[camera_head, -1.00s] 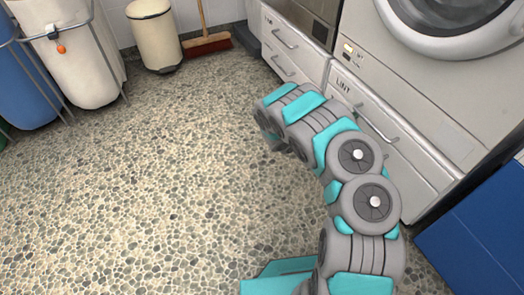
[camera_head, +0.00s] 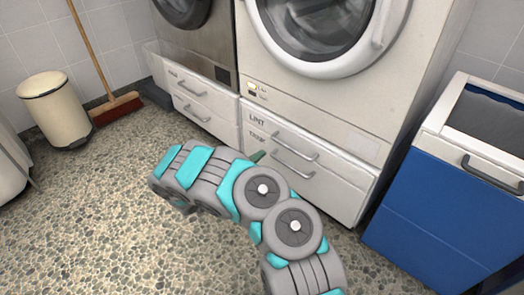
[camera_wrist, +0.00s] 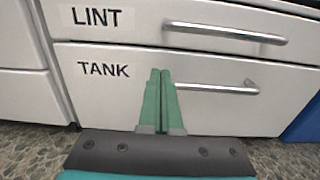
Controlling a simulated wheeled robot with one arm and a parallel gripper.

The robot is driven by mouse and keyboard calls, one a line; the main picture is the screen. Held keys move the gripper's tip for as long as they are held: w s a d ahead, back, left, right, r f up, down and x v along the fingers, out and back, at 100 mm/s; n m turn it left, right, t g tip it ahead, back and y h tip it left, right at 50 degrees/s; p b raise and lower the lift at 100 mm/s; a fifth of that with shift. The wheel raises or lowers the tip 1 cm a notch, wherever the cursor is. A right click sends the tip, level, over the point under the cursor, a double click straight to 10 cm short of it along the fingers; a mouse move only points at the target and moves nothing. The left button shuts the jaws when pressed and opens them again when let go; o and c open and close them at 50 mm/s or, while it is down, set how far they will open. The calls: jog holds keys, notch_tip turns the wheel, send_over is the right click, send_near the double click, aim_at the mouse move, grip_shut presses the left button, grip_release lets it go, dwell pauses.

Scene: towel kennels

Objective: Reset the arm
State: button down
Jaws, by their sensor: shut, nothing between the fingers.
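My gripper (camera_wrist: 160,100) shows in the wrist view with its two green fingers together and nothing between them. It points at the white drawer front labelled TANK (camera_wrist: 130,100), and its tips appear just left of the left end of that drawer's handle (camera_wrist: 222,88). I cannot tell whether the tips touch the front. In the head view my arm reaches across the floor toward the drawers, and only a green bit of the gripper (camera_head: 257,156) shows beyond it. The LINT drawer (camera_head: 290,138) above is shut, and the TANK drawer looks shut too.
A white front-loading machine (camera_head: 370,112) stands above the drawers. A blue bin with a white top (camera_head: 430,215) stands to the right. A cream pedal bin (camera_head: 55,115) and a broom (camera_head: 118,108) stand at the back left. The pebbled floor (camera_head: 90,220) at left is clear.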

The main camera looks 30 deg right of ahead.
jog(key=v, duration=0.7)
jog(key=s+d+r+m+g+y+p, duration=0.1)
jog(key=s+d+r+m+g+p, duration=0.15)
jog(key=s+r+m+g, duration=0.4)
jog(key=s+d+r+m+g+y+p, duration=0.15)
jog(key=s+d+r+m, duration=0.25)
jog(key=s+r, duration=0.55)
jog(key=s+d+r+m+g+y+p, duration=0.2)
jog(key=s+d+r+m+g, duration=0.25)
jog(key=r, duration=0.55)
jog(key=s+a+r+m+t+y+p, duration=0.1)
jog(key=s+a+r+m+y, duration=0.1)
jog(key=s+a+m+y, duration=0.3)
jog(key=s+a+r+y+p, duration=0.1)
jog(key=s+a+r+p, duration=0.15)
jog(key=s, duration=0.55)
jog(key=s+a+r+m+t+y+p, duration=0.1)
jog(key=s+a+y, duration=0.2)
jog(key=a, duration=0.5)
jog(key=s+a+r+m+t+y+p, duration=0.1)
jog(key=s+a+r+t+y, duration=0.1)
jog(key=s+a, duration=0.3)
jog(key=a+y, duration=0.1)
jog(key=a, duration=0.2)
jog(key=shift+s+r, duration=0.25)
jog(key=shift+s, duration=0.05)
jog(key=shift+t+y, duration=0.25)
